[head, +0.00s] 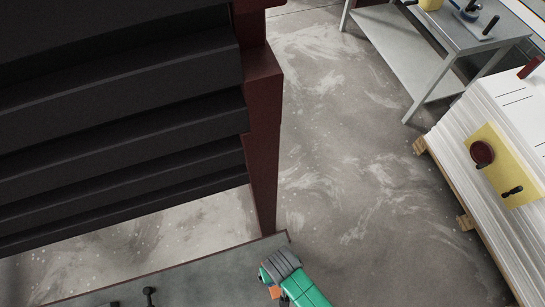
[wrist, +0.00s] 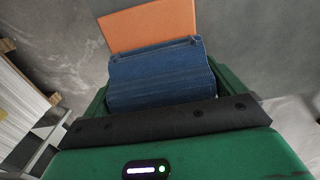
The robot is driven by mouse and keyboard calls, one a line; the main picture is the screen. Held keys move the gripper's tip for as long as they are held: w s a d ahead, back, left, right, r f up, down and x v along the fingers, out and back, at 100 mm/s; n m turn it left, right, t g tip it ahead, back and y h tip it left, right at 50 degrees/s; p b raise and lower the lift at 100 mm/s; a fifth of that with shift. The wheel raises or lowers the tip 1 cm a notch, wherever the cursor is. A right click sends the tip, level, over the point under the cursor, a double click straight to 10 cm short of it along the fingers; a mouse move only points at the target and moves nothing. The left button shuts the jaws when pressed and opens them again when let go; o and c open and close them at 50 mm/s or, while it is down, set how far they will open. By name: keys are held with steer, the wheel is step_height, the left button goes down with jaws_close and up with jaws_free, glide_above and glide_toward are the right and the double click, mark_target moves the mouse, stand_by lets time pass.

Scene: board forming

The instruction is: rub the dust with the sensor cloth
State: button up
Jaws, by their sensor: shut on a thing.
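My gripper (wrist: 157,62) is green with a dark band. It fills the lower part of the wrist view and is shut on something. A blue ribbed piece (wrist: 160,78) sits at its jaws, and a flat orange piece, which looks like the sensor cloth (wrist: 150,27), sticks out beyond it. The jaws' contact is hidden. In the head view, my gripper shows at the bottom, and a small bit of orange (head: 276,292) shows at its left side. I cannot pick out the dust for sure; the grey floor (head: 340,190) has pale smears and specks.
A dark ribbed machine with a red-brown post (head: 264,130) stands at left. A grey surface (head: 190,276) with small black knobs lies below it. A stack of white boards (head: 475,135) on a pallet and a metal table (head: 405,45) stand at right. Open floor lies between.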

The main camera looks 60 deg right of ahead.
steer(key=shift+s+d+p, duration=0.55)
steer(key=shift+s+d, duration=0.75)
steer(key=shift+d, duration=0.2)
steer(key=shift+s+d+r+p, duration=0.1)
steer(key=shift+r+p, duration=0.2)
steer(key=shift+p, duration=0.2)
steer(key=shift+w+a+f, duration=0.25)
steer(key=shift+w+a, duration=0.5)
steer(key=shift+a, duration=0.1)
steer(key=shift+w+a+p, duration=0.15)
steer(key=shift+w+a, duration=0.85)
steer(key=shift+a, duration=0.15)
steer(key=shift+w+a+p, duration=0.15)
steer(key=shift+w+a, duration=0.8)
steer(key=shift+a, duration=0.2)
step_height(320, 180, up, 3)
steer(key=shift+s+r+p, duration=0.1)
steer(key=shift+p, duration=1)
step_height(320, 180, up, 5)
steer(key=p, duration=0.5)
steer(key=shift+r+p, duration=0.1)
steer(key=shift+p, duration=0.25)
